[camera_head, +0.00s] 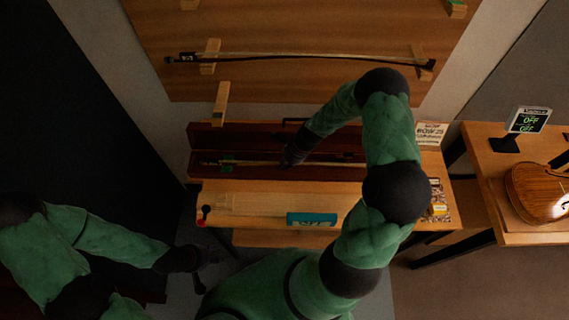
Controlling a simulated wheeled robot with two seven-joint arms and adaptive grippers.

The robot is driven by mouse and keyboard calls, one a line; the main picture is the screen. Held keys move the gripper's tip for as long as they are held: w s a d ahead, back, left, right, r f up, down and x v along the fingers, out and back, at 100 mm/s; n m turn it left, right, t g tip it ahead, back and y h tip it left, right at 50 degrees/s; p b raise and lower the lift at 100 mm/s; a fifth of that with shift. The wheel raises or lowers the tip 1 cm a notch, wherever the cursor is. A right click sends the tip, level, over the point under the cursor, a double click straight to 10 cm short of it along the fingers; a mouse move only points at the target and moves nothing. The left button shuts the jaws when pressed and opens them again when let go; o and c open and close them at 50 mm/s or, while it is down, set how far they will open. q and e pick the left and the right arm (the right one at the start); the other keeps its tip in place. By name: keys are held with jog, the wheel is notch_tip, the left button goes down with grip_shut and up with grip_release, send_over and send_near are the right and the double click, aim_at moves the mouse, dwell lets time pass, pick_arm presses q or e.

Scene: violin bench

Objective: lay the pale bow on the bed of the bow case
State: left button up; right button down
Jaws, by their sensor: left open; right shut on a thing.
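The pale bow (333,162) lies lengthwise within the outline of the open dark red bow case (372,171) at the back of the bench. Its frog end (227,163) is to the left. My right gripper (288,161) reaches into the case from above and is shut on the bow near the middle of the stick; the arm partly hides the grip. I cannot tell whether the bow touches the bed or hangs just above it. My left gripper (199,280) is open and empty, low in front of the bench at the left.
A dark bow (300,56) rests on wooden pegs of the back panel; a lower peg (221,103) is empty. The bench (260,199) carries a teal box (312,219). A violin (537,193) and a small sign (529,120) stand on the right table (490,160).

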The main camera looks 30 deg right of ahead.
jog(key=shift+f, duration=0.1)
dwell(0.3)
jog(key=c, duration=1.2)
grip_release()
jog(key=shift+o, duration=0.2)
jog(key=shift+s+d+r, duration=0.1)
jog(key=shift+d+r, duration=0.05)
jog(key=shift+r, duration=0.35)
jog(key=v, duration=1)
jog(key=shift+r, duration=0.4)
jog(key=shift+s, duration=0.2)
